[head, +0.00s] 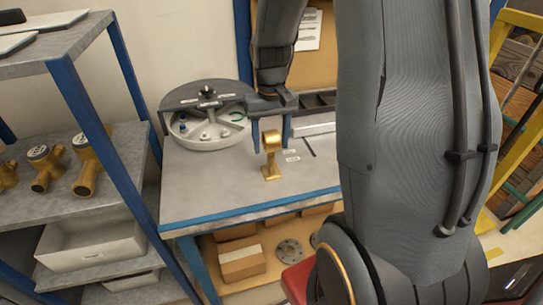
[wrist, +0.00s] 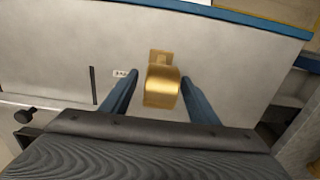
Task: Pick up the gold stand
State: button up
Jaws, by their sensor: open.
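The gold stand (head: 271,158) stands upright on the grey bench top near its front blue edge. It has a flat foot and a rounded top. In the wrist view the gold stand (wrist: 162,86) lies between the two blue fingers, with a gap on each side. My gripper (head: 272,142) is open around its upper part in the head view. In the wrist view my gripper (wrist: 160,80) points at the stand, and its fingers do not appear to touch it.
A round grey divided tray (head: 207,112) with small parts sits at the bench's back left. Small labels (head: 292,156) lie right of the stand. A shelf with brass meters (head: 88,170) stands at left. Boxes (head: 240,262) lie under the bench. The bench front left is clear.

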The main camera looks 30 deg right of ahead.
jog(key=shift+f, duration=0.9)
grip_shut()
jog(key=shift+r, duration=0.2)
